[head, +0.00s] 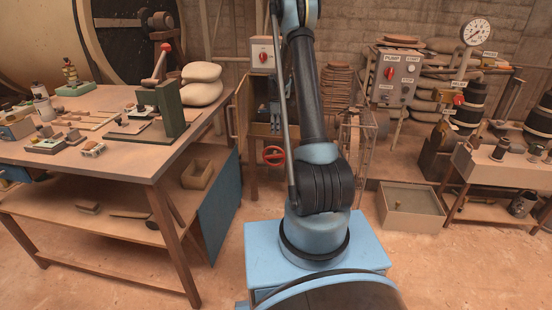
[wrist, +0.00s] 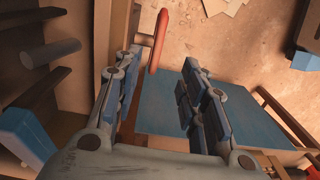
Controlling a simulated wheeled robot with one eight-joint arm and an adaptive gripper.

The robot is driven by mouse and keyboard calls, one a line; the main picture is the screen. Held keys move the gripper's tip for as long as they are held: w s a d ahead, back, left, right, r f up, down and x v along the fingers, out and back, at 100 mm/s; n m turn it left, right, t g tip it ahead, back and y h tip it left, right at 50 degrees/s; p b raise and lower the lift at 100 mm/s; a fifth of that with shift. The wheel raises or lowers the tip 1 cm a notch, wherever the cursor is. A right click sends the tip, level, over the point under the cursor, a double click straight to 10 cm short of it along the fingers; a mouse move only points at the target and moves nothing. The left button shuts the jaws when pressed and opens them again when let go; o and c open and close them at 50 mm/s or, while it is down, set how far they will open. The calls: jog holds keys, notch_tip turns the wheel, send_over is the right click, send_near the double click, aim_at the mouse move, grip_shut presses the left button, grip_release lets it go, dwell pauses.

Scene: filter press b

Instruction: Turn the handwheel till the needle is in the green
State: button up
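The red handwheel (head: 273,155) sits low behind my arm, in front of the wooden stand. In the wrist view the handwheel (wrist: 158,42) shows nearly edge-on, beyond the fingertips and nearer the left finger, with its pale shaft running left. My gripper (wrist: 165,75) is open, with a wide empty gap between its fingers. In the head view my gripper (head: 275,125) is above the handwheel, partly behind my arm. The round white gauge (head: 476,32) stands at the upper right. Its needle and any green band are too small to read surely.
A workbench (head: 150,170) with tools and a red-knobbed lever (head: 165,47) fills the left. A grey pump box (head: 395,75) with red switch stands right of my arm. A blue panel (wrist: 200,125) lies below my gripper. An open bin (head: 412,208) stands on the floor.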

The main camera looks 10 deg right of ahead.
aim_at(276, 155)
jog(key=f, duration=1.8)
jog(key=shift+w, duration=0.2)
grip_shut()
